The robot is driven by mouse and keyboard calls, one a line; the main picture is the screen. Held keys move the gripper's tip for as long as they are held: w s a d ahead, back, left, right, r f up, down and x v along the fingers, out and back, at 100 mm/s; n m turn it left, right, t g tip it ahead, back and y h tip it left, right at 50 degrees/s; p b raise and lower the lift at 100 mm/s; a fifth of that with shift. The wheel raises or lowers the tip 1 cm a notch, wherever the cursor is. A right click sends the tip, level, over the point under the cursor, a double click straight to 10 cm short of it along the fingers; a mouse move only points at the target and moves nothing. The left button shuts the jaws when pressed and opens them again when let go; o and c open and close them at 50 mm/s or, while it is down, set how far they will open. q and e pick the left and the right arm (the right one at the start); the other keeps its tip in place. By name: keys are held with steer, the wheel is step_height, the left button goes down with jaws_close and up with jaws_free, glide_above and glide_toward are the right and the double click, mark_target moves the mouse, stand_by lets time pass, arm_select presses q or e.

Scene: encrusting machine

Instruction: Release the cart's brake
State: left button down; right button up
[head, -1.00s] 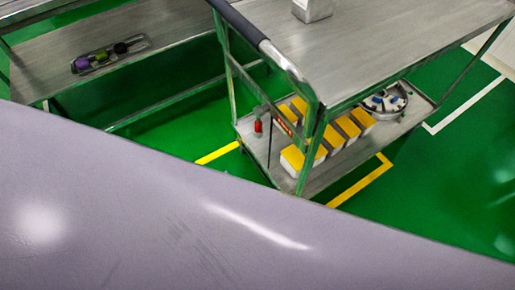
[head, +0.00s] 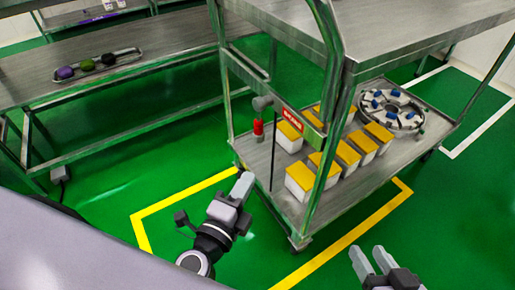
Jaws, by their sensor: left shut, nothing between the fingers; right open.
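The metal cart (head: 400,38) stands at upper centre right in the head view, with a bent tube frame at its near end. A red sign (head: 291,119) is fixed on that end. Just left of it are a grey-black lever head (head: 262,103) with a thin dark rod below and a red grip (head: 258,127). I cannot tell for sure which part is the brake. My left gripper (head: 243,185) is shut and empty, below the red grip in the picture, near the cart's lower shelf corner. My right gripper (head: 372,260) is open and empty, at the bottom right, apart from the cart.
The cart's lower shelf (head: 262,172) bears several white boxes with yellow lids (head: 300,178) and a round metal part (head: 391,108). A metal table (head: 150,65) at left holds a tray (head: 98,66) with dark and purple items. Yellow lines (head: 350,235) mark the green floor, which is clear around the cart's front.

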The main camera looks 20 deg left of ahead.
stand_by(0.3)
arm_select(q)
glide_toward(257, 141)
steer(key=w+d+r, duration=0.3)
steer(key=w+d, duration=0.1)
steer(key=w+a, duration=0.2)
steer(key=w, duration=0.1)
steer(key=shift+w+a+r+p, duration=0.1)
steer(key=shift+w+a+p, duration=0.1)
steer(key=shift+p, duration=0.2)
